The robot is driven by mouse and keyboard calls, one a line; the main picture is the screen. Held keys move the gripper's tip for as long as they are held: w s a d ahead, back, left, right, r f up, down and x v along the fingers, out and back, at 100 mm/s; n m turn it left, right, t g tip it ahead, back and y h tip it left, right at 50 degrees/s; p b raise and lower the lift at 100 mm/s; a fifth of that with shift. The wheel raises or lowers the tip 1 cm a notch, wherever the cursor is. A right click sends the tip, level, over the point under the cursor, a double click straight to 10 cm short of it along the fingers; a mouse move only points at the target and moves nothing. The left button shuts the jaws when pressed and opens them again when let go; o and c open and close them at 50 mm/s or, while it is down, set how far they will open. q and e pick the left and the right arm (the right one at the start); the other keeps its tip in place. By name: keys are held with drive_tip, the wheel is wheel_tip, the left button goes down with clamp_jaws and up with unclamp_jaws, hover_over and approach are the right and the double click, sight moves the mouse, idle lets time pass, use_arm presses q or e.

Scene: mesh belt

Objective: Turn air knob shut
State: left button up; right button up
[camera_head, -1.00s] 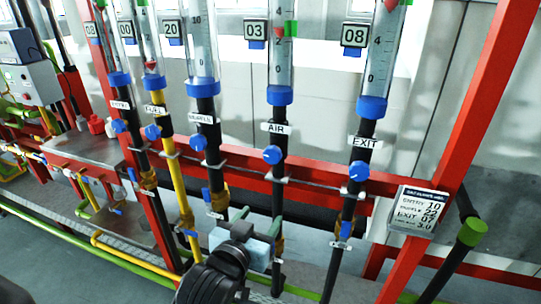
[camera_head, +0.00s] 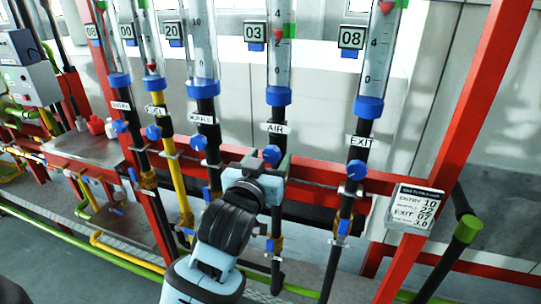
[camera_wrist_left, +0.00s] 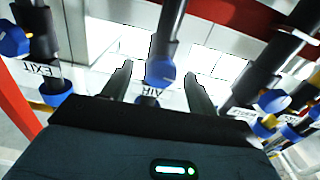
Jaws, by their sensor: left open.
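The air knob (camera_head: 271,154) is a round blue knob on the black pipe below the white AIR label (camera_head: 275,128). My left gripper (camera_head: 266,163) reaches up to it from below, its fingers on either side of the knob in the head view. In the left wrist view, the air knob (camera_wrist_left: 160,72) shows between the two open dark fingertips (camera_wrist_left: 160,80), and the AIR label shows upside down below it. I cannot tell whether the fingers touch the knob. The right gripper is not in view.
Similar blue knobs sit close by: the muffle knob (camera_head: 198,143) to the left and the exit knob (camera_head: 356,170) to the right. A red rail (camera_head: 315,172) runs behind the pipes. A flow sign (camera_head: 416,208) hangs at the right by a red post.

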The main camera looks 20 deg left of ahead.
use_arm(q)
drive_tip(key=shift+w, duration=0.95)
drive_tip(key=c, duration=1)
